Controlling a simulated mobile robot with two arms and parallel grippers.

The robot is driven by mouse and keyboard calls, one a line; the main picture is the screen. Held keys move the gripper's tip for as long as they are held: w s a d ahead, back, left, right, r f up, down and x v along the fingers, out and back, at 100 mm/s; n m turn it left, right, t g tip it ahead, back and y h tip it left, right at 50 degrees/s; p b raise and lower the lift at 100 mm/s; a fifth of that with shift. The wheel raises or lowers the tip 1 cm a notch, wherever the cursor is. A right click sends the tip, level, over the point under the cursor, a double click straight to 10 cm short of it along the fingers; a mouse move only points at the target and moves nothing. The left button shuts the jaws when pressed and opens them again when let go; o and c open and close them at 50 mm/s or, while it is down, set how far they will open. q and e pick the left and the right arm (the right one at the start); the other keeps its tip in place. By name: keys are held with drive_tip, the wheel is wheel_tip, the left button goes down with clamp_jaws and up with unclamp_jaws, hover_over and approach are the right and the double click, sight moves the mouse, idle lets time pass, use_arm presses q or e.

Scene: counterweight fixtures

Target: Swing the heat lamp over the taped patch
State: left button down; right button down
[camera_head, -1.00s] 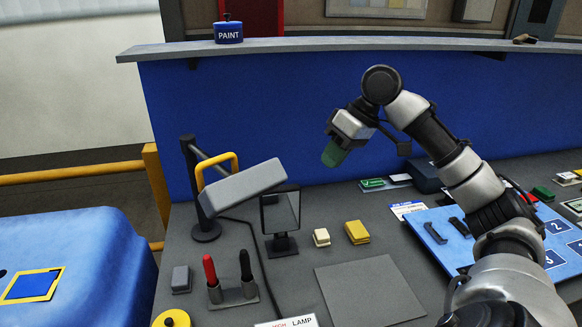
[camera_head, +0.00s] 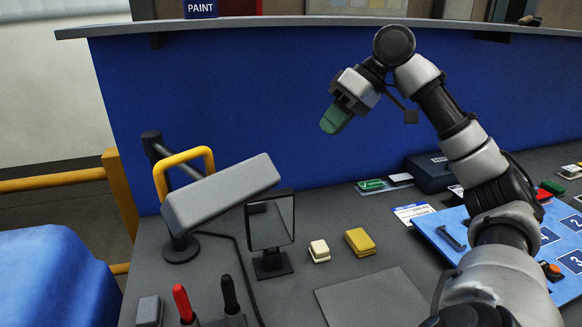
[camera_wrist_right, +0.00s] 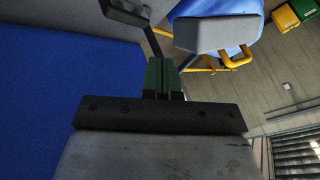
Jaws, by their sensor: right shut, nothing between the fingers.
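The heat lamp is a long grey head (camera_head: 220,195) with a yellow handle (camera_head: 183,158) at its left end, on a dark post with a round base (camera_head: 180,250). In the right wrist view, the lamp head (camera_wrist_right: 215,32) and handle (camera_wrist_right: 237,57) show beyond the fingertips. My right gripper (camera_head: 336,119) has green fingers, shut and empty, above and to the right of the lamp, apart from it. Its fingers also show in the wrist view (camera_wrist_right: 163,78). The taped patch is out of view; the blue surface (camera_head: 55,275) shows at lower left. My left gripper is not in view.
A dark-framed upright panel (camera_head: 270,222) stands right beside the lamp head. Red (camera_head: 183,303) and black (camera_head: 230,295) handles stand in front. A cream block (camera_head: 319,250) and yellow block (camera_head: 360,241) sit nearby. A blue back panel (camera_head: 250,95) rises behind the grey bench.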

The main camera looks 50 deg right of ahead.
drive_tip(key=w+a+f+p, duration=0.2)
drive_tip(key=w+a+f, duration=0.1)
drive_tip(key=a+f, duration=0.4)
drive_tip(key=shift+w+a+f, duration=0.15)
drive_tip(key=shift+a+f, duration=0.15)
drive_tip(key=shift+a, duration=0.65)
